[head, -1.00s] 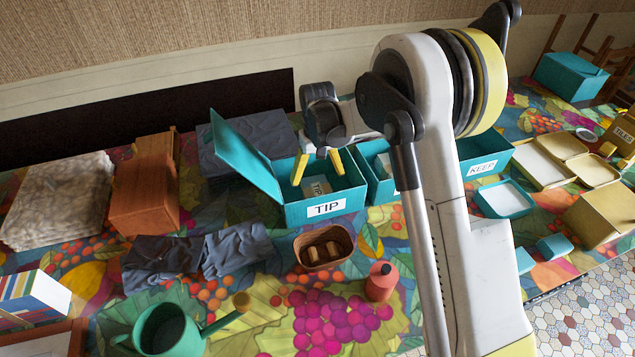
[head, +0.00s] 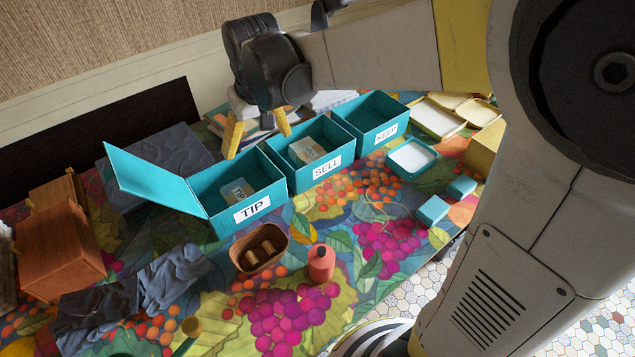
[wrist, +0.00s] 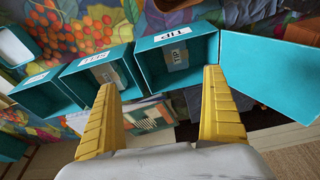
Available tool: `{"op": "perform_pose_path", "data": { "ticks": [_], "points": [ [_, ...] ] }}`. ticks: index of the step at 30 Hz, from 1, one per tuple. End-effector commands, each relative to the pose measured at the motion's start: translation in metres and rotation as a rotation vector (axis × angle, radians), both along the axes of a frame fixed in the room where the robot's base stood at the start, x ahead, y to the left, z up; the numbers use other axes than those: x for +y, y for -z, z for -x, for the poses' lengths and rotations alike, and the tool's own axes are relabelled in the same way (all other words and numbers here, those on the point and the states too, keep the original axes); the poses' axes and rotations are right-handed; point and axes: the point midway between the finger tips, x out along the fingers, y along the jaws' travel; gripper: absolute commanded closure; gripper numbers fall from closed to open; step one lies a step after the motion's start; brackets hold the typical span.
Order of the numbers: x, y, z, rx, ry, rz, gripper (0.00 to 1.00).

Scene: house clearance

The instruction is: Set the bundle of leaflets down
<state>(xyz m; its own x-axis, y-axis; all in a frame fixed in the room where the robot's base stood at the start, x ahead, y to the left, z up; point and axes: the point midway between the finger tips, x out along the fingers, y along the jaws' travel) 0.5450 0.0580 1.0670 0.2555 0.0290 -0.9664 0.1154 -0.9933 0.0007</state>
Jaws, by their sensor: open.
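My gripper (head: 257,132) is open, its yellow fingers apart and nothing seen between them. It hangs above the back edge of the teal TIP box (head: 213,212), close to the SELL box. In the wrist view the fingers (wrist: 160,84) point towards the back of the TIP box (wrist: 152,78). A small pale bundle with a printed label (head: 238,190) lies on the floor of the TIP box, clear of my fingers; it also shows in the wrist view (wrist: 176,55). I cannot tell for sure that it is the leaflets.
The SELL box (head: 290,182) holds a pale packet (head: 306,150). The KEEP box (head: 352,146) stands to its right. The TIP box's lid (head: 150,178) stands open to the left. A coloured paper stack (wrist: 150,113) lies behind the boxes. A basket (head: 245,264) and red bottle (head: 321,264) stand in front.

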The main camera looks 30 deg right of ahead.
Motion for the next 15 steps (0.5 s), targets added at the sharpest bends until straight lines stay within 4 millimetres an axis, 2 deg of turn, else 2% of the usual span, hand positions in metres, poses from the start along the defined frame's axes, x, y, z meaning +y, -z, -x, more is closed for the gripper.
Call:
{"op": "perform_pose_path", "data": {
  "ticks": [1, 6, 12, 15],
  "points": [
    [-0.008, -0.011, 0.022, -0.032, 0.012, -0.004, 0.03],
    [-0.031, -0.033, 0.086, -0.150, 0.051, -0.013, 0.03],
    [-0.049, -0.030, 0.150, -0.278, 0.091, -0.020, 0.03],
    [-0.054, -0.023, 0.170, -0.322, 0.103, -0.021, 0.03]
  ]
}}
